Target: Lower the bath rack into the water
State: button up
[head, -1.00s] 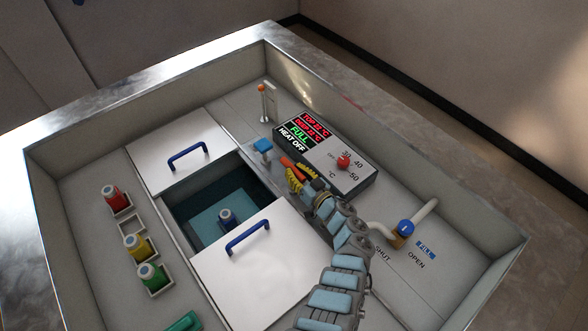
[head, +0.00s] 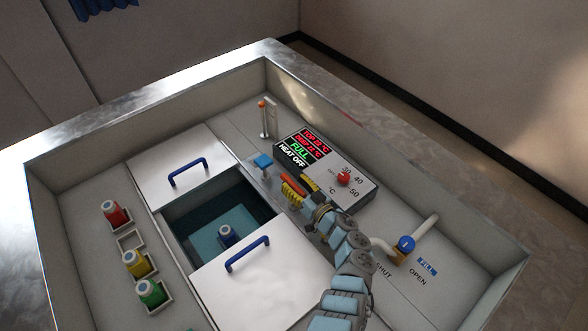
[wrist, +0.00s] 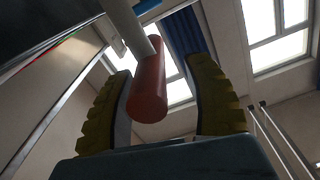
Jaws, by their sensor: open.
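The bath opening (head: 180,213) lies between two white lids. Inside it a light blue surface (head: 206,243), seemingly the bath rack, carries a blue bottle-like piece (head: 226,234). I cannot tell the surface's height against the water. An orange-red handle (head: 292,183) stands right of the opening. My gripper (head: 301,188) is at this handle, its yellow fingers open. In the wrist view the red cylindrical handle (wrist: 148,88), on a grey rod, sits between the fingers of my gripper (wrist: 160,100). Gaps show on both sides of it.
The lids have blue handles (head: 188,172) (head: 247,254). Near my gripper are a control box (head: 352,198) with a red dial, a blue-topped piece (head: 263,161), a post (head: 264,120) and a blue valve (head: 406,243). Red, yellow and green pieces (head: 137,263) stand at the left.

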jog(key=shift+a+r, duration=0.1)
jog(key=shift+r, duration=4.15)
